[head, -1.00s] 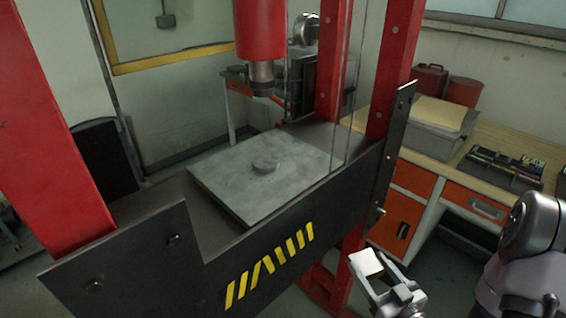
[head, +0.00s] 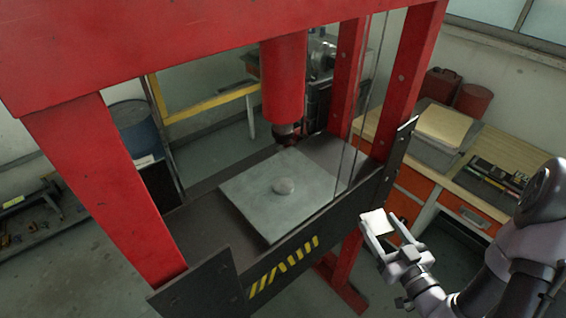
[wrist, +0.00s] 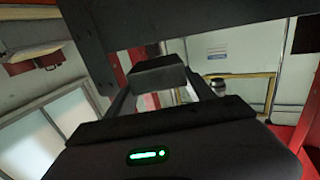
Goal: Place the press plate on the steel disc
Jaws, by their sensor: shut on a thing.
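The steel disc (head: 283,186) is a small round grey disc. It lies on a square grey plate (head: 262,208) on the press bed, below the red ram. My gripper (head: 377,232) is shut on a small pale square block, which I take to be the press plate (head: 374,221). It is in front of the press frame, to the right of the disc and apart from it. In the wrist view, the held piece (wrist: 158,74) looks dark between the fingers.
The red ram (head: 284,85) hangs above the bed. Red uprights (head: 385,85) and thin cables stand at the right of the bed. The dark front beam (head: 330,225) with yellow stripes lies between my gripper and the disc. A workbench (head: 470,165) stands at the right.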

